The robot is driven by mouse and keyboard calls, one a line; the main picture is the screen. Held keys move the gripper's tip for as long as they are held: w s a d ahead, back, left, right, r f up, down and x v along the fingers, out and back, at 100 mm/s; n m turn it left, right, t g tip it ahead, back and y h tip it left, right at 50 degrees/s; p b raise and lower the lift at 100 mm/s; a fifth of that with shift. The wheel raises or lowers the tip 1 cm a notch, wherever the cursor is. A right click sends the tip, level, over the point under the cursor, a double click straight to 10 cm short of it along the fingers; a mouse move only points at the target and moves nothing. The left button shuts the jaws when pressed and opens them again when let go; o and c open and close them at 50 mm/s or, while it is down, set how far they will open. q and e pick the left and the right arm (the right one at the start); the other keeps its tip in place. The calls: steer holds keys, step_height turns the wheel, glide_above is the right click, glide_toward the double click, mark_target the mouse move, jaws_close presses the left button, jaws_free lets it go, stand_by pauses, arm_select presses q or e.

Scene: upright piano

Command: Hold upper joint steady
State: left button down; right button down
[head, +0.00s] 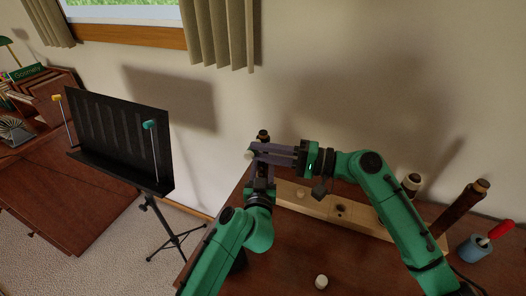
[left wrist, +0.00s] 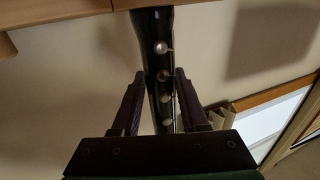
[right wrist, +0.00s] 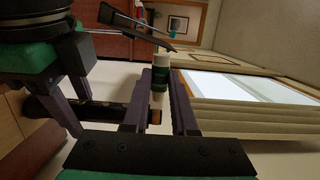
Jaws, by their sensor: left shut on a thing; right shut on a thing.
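The upper joint, a dark tube with silver keys (left wrist: 164,75), runs between the fingers of my left gripper (left wrist: 158,85), which is shut on it. In the head view its dark top (head: 263,134) shows upright above the crossing fingers. My right gripper (head: 255,152) reaches in from the right, level and close beside the joint. It is shut on a small white and green tube (right wrist: 160,76), whose pale end (head: 250,155) shows in the head view. In the right wrist view the joint's tan end (right wrist: 155,117) lies near the right fingers; I cannot tell whether they touch.
A pale wooden block with holes (head: 320,204) lies on the brown table (head: 290,262). A small white piece (head: 321,282) stands in front. At the right are a dark tube (head: 461,206) and a blue cup (head: 473,248) with a red-handled tool. A music stand (head: 120,135) is left.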

steer(key=shift+w+d, duration=0.3)
steer(key=shift+w, duration=0.5)
stand_by(0.6)
steer(key=shift+r, duration=0.15)
steer(key=shift+d, duration=0.1)
stand_by(0.5)
steer(key=shift+s+f, duration=0.1)
steer(key=shift+f, duration=0.25)
stand_by(0.4)
steer(key=shift+a+r, duration=0.2)
steer(key=shift+r, duration=0.2)
stand_by(0.4)
steer(key=shift+f, duration=0.1)
steer(key=shift+f, duration=0.3)
